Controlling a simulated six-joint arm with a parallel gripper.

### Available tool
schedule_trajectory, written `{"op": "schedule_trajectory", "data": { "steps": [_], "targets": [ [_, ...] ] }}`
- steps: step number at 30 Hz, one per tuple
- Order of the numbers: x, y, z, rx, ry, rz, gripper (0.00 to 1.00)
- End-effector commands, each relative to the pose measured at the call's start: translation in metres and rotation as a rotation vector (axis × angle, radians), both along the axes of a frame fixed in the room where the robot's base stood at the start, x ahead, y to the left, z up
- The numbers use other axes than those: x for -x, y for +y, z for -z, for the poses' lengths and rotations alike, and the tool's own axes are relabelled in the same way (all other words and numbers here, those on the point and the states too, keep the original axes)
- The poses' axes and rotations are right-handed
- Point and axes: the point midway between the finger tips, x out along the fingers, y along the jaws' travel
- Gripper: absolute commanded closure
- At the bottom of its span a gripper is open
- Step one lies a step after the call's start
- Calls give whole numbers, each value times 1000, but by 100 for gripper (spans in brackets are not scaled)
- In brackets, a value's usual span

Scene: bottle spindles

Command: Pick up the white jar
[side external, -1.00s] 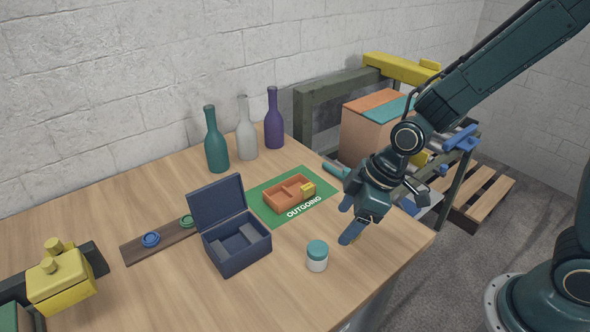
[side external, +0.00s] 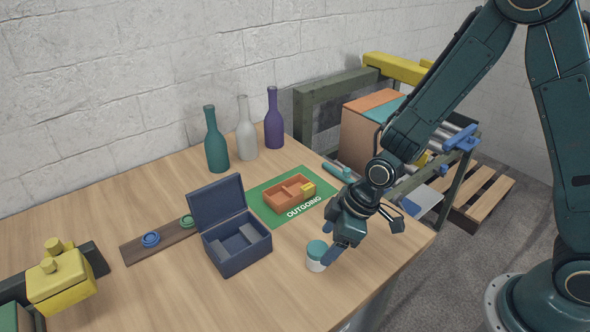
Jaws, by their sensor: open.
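The white jar (side external: 314,265) with a teal lid stands upright on the table near its front right part. My gripper (side external: 331,250) is open and low at the jar, with one blue finger overlapping the jar's right side in the picture. The other finger is hard to make out. Whether the fingers touch the jar cannot be told.
An open dark blue box (side external: 237,247) stands left of the jar. Behind are a green OUTGOING mat (side external: 262,193) with an orange tray (side external: 283,204), and three bottles (side external: 246,135). A strip with two round pieces (side external: 150,239) lies left. Table in front is clear.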

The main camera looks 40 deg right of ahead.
Motion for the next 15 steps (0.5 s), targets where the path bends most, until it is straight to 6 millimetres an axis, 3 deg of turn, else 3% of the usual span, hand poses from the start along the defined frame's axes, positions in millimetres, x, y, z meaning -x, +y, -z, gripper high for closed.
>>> {"op": "schedule_trajectory", "data": {
  "steps": [15],
  "targets": [
    [-3,4,13,0,1,0,31]
  ]
}}
